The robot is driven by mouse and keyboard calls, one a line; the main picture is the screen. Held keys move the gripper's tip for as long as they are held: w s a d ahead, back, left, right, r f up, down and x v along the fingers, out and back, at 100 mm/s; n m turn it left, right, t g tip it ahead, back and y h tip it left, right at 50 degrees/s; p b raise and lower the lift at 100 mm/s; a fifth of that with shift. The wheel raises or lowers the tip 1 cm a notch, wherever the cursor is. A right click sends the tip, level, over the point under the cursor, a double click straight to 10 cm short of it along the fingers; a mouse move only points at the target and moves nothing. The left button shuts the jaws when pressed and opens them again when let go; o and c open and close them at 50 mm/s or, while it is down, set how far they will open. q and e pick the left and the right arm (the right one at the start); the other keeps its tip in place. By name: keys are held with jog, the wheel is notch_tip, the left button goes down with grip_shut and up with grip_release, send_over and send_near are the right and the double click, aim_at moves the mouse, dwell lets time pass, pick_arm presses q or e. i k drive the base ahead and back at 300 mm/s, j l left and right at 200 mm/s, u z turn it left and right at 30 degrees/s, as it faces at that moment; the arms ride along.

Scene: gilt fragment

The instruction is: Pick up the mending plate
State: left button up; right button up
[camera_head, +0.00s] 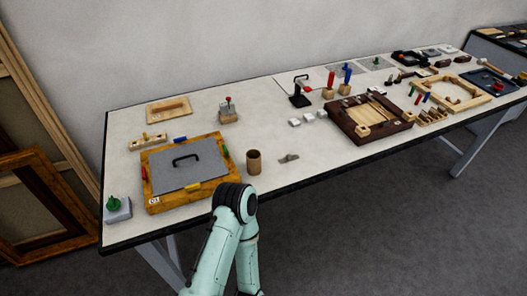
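No piece is clearly recognisable as the mending plate. A small flat grey metal piece (289,158) lies on the table to the right of a brown cup and may be it, but it is too small to tell. Part of one of my teal arms rises from the bottom edge, its black joint in front of the table's front edge, left of the grey piece. Neither of my grippers shows.
A wooden frame with a grey handled panel (185,167) lies at left, beside the brown cup (253,162). Small white blocks (308,117) and a dark wooden tray (341,122) lie farther right. Bare tabletop (310,178) surrounds the grey piece.

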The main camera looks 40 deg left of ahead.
aim_at(289, 157)
jog(key=i+l+u, duration=0.15)
jog(key=u, duration=0.35)
jog(key=i+l+u, duration=0.1)
jog(key=u, duration=0.35)
jog(key=l+u, duration=0.3)
jog(key=u, duration=0.2)
